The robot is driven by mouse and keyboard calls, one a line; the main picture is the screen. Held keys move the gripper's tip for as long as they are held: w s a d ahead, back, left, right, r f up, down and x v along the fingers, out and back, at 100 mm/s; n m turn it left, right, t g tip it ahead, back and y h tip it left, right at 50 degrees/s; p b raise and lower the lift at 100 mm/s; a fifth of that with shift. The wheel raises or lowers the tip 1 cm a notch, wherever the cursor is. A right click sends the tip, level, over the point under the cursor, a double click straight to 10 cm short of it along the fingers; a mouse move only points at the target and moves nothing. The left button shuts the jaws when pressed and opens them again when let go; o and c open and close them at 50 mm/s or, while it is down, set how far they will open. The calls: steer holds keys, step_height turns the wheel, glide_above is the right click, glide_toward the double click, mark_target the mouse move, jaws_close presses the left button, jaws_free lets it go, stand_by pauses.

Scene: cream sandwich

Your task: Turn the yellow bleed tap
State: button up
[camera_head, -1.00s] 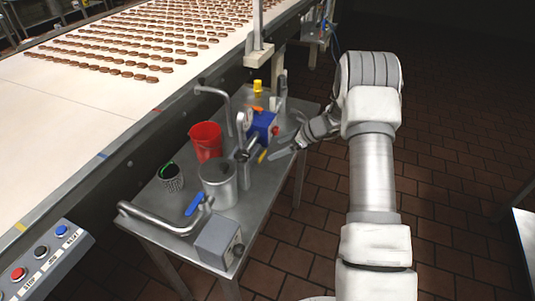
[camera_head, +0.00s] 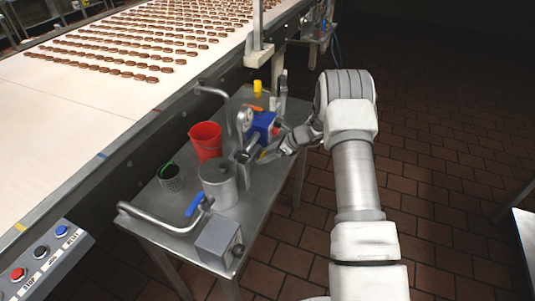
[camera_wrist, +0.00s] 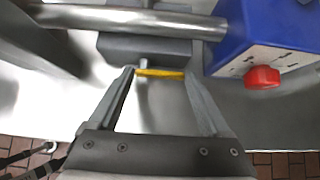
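The yellow bleed tap (camera_wrist: 160,73) is a short flat bar on a small metal stem, below a grey block under a steel pipe in the wrist view. My gripper (camera_wrist: 159,76) has its fingers apart, one fingertip at each end of the yellow bar. The bar spans nearly the whole gap; I cannot tell whether the tips touch it. In the head view my gripper (camera_head: 270,156) reaches in from the right, low beside the blue pump box (camera_head: 262,124), and mostly hides the tap (camera_head: 262,154).
The steel table (camera_head: 258,200) also holds a red bucket (camera_head: 206,142), a metal pot (camera_head: 218,184), a dark cup (camera_head: 171,178), a blue-handled valve (camera_head: 195,204) and a grey box (camera_head: 219,240). A red knob (camera_wrist: 262,77) sits right of the tap. The conveyor runs behind.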

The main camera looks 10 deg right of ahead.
steer(key=c, duration=0.4)
